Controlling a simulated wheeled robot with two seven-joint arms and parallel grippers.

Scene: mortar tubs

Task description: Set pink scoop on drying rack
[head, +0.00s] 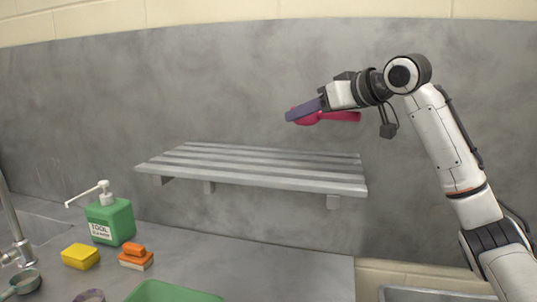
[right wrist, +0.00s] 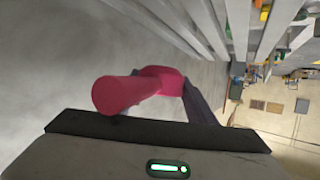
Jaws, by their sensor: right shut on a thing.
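My right gripper (head: 304,110) is shut on the pink scoop (head: 341,116) and holds it in the air above the right part of the drying rack. The scoop's handle points right in the head view. The gripper's finger hides part of the scoop. In the right wrist view the scoop (right wrist: 122,93) shows between the fingers, its handle end toward the camera. The drying rack (head: 255,164) is a grey slatted shelf on the wall, with nothing on its slats. It also shows at the top of the right wrist view (right wrist: 204,22). My left gripper is not in view.
Below the rack, the grey counter holds a green soap bottle (head: 110,221) with a white pump, a yellow sponge (head: 80,257), an orange brush (head: 135,260), a green tub (head: 170,291) and a small green scoop (head: 24,283). A tap (head: 16,240) stands at the left.

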